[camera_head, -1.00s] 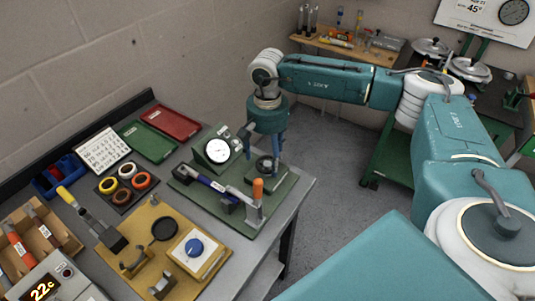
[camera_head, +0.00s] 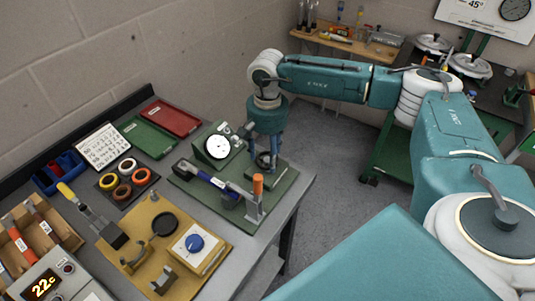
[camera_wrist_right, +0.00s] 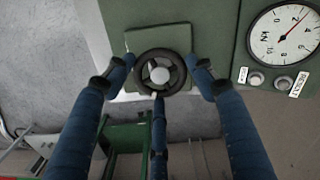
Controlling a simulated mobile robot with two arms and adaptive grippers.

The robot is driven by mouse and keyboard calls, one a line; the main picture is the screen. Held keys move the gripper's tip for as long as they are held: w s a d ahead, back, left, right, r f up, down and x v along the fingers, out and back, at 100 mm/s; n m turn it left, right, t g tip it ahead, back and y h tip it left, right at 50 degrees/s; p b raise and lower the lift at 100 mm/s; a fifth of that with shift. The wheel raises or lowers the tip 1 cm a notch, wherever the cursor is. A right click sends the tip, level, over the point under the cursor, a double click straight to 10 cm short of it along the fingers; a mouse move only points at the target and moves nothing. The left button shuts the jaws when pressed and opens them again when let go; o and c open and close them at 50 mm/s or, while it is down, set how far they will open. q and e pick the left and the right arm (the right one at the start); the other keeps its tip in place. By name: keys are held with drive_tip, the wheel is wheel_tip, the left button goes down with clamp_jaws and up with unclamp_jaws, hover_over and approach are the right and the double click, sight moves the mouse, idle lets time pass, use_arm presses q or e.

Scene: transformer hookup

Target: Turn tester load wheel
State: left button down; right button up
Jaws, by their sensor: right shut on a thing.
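The tester is a green base plate (camera_head: 235,215) on the near bench, with a white dial (camera_head: 217,147) in a green housing. The dial also shows in the right wrist view (camera_wrist_right: 286,36), its needle pointing to the upper right. The dark load wheel (camera_wrist_right: 143,61), with a pale hub, is central in that view on a green block. My right gripper (camera_head: 264,152) points down over the tester's far right corner. My left gripper is out of view.
A bar with a blue section (camera_head: 212,182) and an orange-topped post (camera_head: 257,184) stand close to the gripper. Two buttons (camera_wrist_right: 256,80) sit below the dial. A yellow board (camera_head: 150,222) with fixtures lies nearer. Open floor lies right of the bench.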

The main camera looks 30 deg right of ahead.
drive_tip(key=m+b, duration=0.3)
drive_tip(key=m, duration=0.1)
drive_tip(key=shift+f, duration=0.15)
drive_tip(key=m+b, duration=0.3)
drive_tip(key=m, duration=0.2)
drive_tip(key=shift+m, duration=0.4)
drive_tip(key=m+b, duration=0.2)
drive_tip(key=m, duration=0.5)
drive_tip(key=m+b, duration=0.1)
drive_tip(key=shift+r+m, duration=0.2)
drive_tip(key=shift+m, duration=1.5)
drive_tip(key=shift+r, duration=0.1)
drive_tip(key=o, duration=1.2)
drive_tip(key=shift+c, duration=0.2)
